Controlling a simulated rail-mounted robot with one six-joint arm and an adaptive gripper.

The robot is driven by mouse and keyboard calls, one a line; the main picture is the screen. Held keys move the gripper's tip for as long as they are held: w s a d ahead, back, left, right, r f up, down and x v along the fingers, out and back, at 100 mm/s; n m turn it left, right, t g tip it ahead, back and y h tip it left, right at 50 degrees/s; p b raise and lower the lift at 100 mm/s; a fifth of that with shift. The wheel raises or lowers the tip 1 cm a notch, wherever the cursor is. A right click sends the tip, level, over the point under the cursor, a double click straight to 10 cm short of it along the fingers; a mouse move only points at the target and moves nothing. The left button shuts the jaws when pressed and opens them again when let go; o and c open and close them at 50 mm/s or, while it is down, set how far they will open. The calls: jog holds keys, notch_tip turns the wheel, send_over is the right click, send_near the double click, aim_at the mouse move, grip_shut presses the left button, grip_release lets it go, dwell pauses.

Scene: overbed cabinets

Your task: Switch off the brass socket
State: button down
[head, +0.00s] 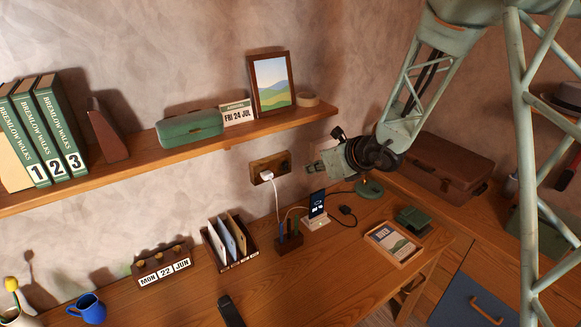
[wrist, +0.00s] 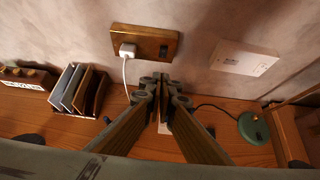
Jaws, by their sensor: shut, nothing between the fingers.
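The brass socket (head: 262,165) is a wide brown-gold plate on the wall below the shelf. It also shows near the top of the wrist view (wrist: 150,36). A white plug (head: 266,175) with a white cable sits in its left part. A small dark switch area (wrist: 164,50) is at its right part; its position is too small to tell. My gripper (head: 314,169) is shut and empty, to the right of the socket and apart from it. In the wrist view the fingertips (wrist: 163,84) show below the socket's right end.
A white wall plate (wrist: 243,58) is right of the brass socket. The wooden shelf (head: 215,141) runs above. On the desk below stand a letter rack (head: 230,245), a phone on a stand (head: 317,205) and a green lamp base (head: 369,188).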

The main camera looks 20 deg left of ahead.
send_near(285, 167)
jog(key=shift+x, duration=3)
jog(key=shift+d+f, duration=0.15)
jog(key=shift+d, duration=0.05)
jog(key=shift+a, duration=0.15)
